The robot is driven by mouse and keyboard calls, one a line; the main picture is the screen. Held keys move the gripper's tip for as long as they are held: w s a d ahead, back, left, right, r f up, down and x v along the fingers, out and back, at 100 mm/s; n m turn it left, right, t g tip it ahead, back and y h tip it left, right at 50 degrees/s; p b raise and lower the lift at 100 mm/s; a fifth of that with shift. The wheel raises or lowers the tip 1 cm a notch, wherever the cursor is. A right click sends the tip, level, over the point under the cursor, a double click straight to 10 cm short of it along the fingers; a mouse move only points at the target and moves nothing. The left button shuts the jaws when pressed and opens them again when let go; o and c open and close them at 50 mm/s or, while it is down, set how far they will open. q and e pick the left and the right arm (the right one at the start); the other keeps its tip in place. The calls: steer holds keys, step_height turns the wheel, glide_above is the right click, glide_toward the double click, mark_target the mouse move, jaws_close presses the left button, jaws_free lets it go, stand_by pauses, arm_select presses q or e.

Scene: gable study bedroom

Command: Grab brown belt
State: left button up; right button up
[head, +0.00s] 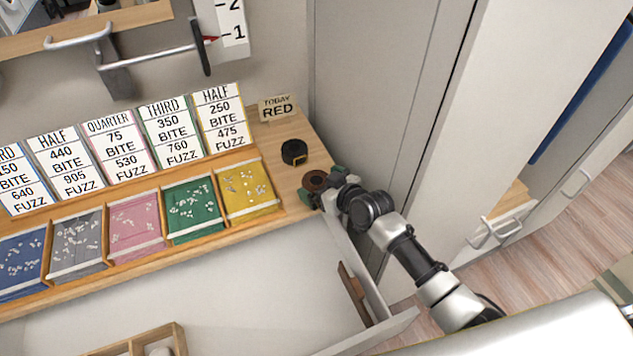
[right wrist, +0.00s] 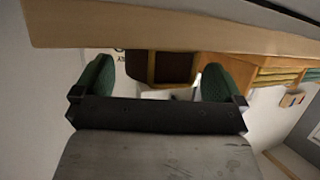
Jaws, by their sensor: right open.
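The brown belt (head: 315,181) is a small coil on the right end of the wooden desk top. My right gripper (head: 321,185) is open, with its green fingertips on either side of the coil. In the right wrist view the brown belt (right wrist: 176,67) and its gold-coloured buckle show between the spread fingers (right wrist: 158,82). Whether the fingers touch it, I cannot tell. A black belt coil (head: 294,150) with a gold-coloured buckle lies just behind it. My left gripper is not in view.
Coloured trays, such as the yellow one (head: 246,192), line the desk left of the belt, with price cards behind. A "TODAY RED" sign (head: 277,107) stands at the back. A tall pale cabinet (head: 385,80) closes off the right. A wooden box (head: 140,344) is below.

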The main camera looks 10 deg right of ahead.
steer(key=shift+x, duration=0.8)
steer(key=shift+s, duration=0.1)
steer(key=shift+c, duration=0.2)
steer(key=c, duration=1)
